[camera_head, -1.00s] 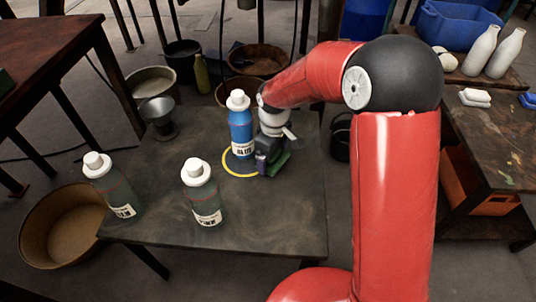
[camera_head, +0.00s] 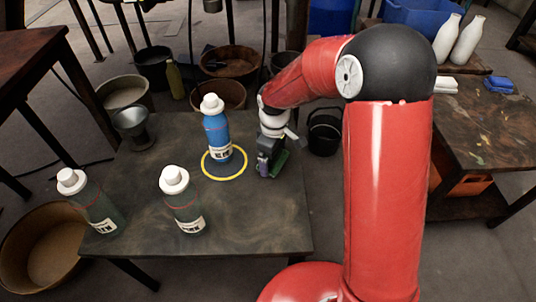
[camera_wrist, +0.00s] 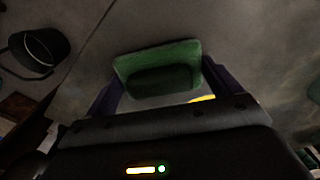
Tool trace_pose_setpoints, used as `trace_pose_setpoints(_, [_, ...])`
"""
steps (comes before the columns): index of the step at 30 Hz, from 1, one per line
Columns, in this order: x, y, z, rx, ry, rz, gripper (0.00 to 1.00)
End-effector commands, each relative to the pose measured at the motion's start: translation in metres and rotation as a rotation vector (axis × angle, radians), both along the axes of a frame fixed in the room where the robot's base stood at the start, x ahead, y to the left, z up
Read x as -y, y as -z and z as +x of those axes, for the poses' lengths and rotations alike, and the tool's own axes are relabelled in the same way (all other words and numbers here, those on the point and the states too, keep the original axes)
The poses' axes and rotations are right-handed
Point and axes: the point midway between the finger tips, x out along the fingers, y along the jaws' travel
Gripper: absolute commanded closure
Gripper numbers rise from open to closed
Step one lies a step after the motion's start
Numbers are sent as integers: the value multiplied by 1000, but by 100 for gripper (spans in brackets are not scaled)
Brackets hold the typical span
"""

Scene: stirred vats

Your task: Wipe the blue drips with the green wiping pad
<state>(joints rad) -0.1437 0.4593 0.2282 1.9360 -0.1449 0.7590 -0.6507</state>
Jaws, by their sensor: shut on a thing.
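My gripper (camera_head: 272,166) is shut on the green wiping pad (camera_head: 280,161), beside the yellow ring and near the table's right edge. The wrist view shows the green pad (camera_wrist: 158,68) between my two fingers. I cannot tell whether the pad touches the tabletop. The blue bottle (camera_head: 217,135) with a white cap stands upright inside the yellow ring (camera_head: 243,171), left of my gripper. I cannot make out any blue drips on the table in these frames.
Two dark green bottles (camera_head: 183,205) (camera_head: 95,208) with white caps stand at the front and left of the dark table (camera_head: 140,245). A metal funnel-like cup (camera_head: 133,127) is at the back left. A black bucket (camera_head: 323,132) is beyond the right edge. The front right tabletop is clear.

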Motion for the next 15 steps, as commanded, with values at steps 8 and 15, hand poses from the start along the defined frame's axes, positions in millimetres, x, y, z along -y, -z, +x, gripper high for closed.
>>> trace_pose_setpoints(8, [23,2,0,-7,4,-4,45])
trace_pose_setpoints(15, [40,2,0,-8,2,-5,45])
